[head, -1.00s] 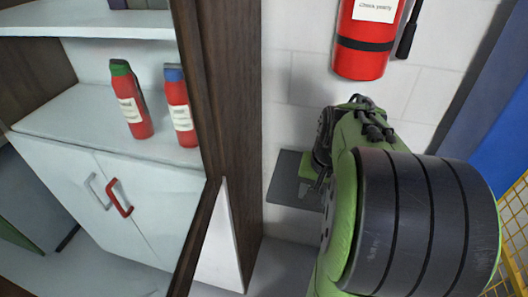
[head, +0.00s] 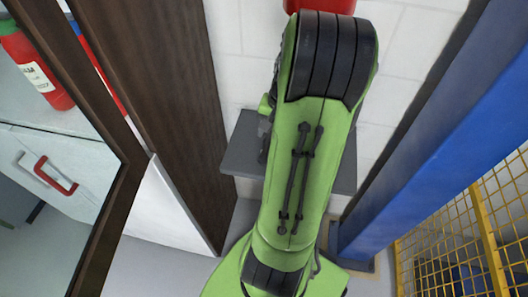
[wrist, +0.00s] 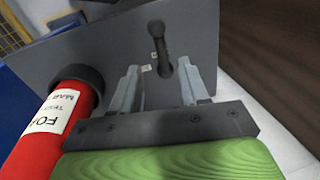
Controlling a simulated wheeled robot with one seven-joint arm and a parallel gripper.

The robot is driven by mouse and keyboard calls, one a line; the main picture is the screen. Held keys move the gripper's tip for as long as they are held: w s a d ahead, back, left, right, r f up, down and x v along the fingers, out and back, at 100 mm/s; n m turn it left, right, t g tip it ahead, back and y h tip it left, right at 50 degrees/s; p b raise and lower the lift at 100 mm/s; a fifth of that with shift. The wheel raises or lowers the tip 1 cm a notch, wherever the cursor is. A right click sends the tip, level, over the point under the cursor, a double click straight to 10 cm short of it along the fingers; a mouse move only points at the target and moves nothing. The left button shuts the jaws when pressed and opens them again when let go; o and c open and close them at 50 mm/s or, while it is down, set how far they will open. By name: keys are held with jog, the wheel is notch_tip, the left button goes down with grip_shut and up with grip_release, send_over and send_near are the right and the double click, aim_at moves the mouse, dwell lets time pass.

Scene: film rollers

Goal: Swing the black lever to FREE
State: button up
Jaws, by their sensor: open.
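The black lever (wrist: 158,42) stands up from a grey panel (wrist: 95,52) in the wrist view. Its lower end meets a dark slot, and small pale labels lie beside it; I cannot read them. My gripper (wrist: 159,66) is open, with its two grey fingers reaching towards the panel on either side of the lever's lower part. Nothing is clearly held, and I cannot tell whether either finger touches the lever. In the head view a grey panel (head: 240,152) shows on both sides of my arm, which hides the lever and my gripper there.
A red cylinder with a white label (wrist: 50,120) is close on the left in the wrist view. A dark wooden post (head: 175,90) stands left of my arm and a blue column (head: 425,135) right of it. A yellow mesh fence (head: 465,235) is at the lower right.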

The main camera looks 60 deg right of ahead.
aim_at(265, 152)
jog(key=f+b, duration=0.1)
jog(key=f, duration=0.2)
jog(key=w+f+b, duration=0.1)
jog(key=f, duration=0.2)
jog(key=f+b, duration=0.1)
jog(key=f, duration=0.2)
jog(key=shift+w+a+f, duration=0.25)
jog(key=shift+w+f, duration=0.1)
jog(key=shift+w, duration=0.05)
grip_shut()
